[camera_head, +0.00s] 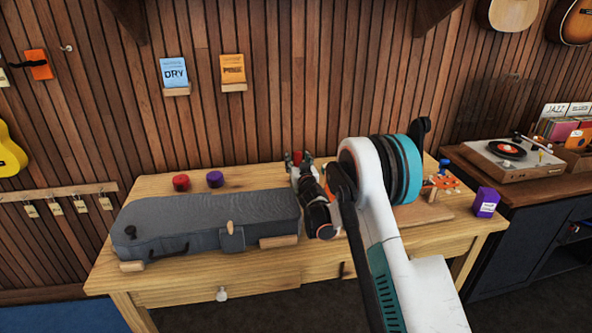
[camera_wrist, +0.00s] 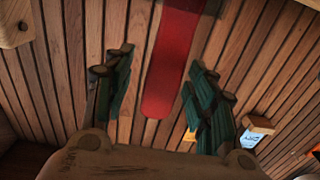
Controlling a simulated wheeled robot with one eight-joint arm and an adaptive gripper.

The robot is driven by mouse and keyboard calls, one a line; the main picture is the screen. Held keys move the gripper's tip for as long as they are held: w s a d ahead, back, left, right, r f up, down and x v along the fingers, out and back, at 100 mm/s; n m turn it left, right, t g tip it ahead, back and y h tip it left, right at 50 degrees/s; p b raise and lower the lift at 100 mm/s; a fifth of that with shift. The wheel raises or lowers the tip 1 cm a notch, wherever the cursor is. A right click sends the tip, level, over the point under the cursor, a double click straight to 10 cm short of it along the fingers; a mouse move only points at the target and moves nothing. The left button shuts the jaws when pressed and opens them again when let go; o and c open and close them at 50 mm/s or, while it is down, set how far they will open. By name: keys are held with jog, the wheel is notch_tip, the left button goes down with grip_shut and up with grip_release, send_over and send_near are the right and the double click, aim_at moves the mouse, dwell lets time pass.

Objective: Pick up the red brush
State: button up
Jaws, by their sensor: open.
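A long red object, which looks like the red brush (camera_wrist: 172,65), shows in the wrist view between the two green-padded fingers of my gripper (camera_wrist: 161,60). Gaps show on both sides of it, and its upper end runs out of the frame. In the head view a small red patch of it (camera_head: 297,157) shows between the fingertips of my gripper (camera_head: 299,156), at the back of the wooden workbench (camera_head: 190,292). My gripper is open around the red object. My arm hides much of this area, so what the brush rests on cannot be seen.
A grey ukulele case (camera_head: 190,222) lies left of my gripper. Red (camera_head: 181,182) and purple (camera_head: 215,179) round pots stand behind it. A purple box (camera_head: 485,202) stands at the bench's right end. The slatted wall (camera_head: 280,100) is close behind the bench.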

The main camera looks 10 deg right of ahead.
jog(key=shift+s+a+r, duration=0.1)
jog(key=shift+s, duration=0.05)
jog(key=shift+c, duration=0.6)
jog(key=c, duration=0.9)
jog(key=shift+c, duration=0.7)
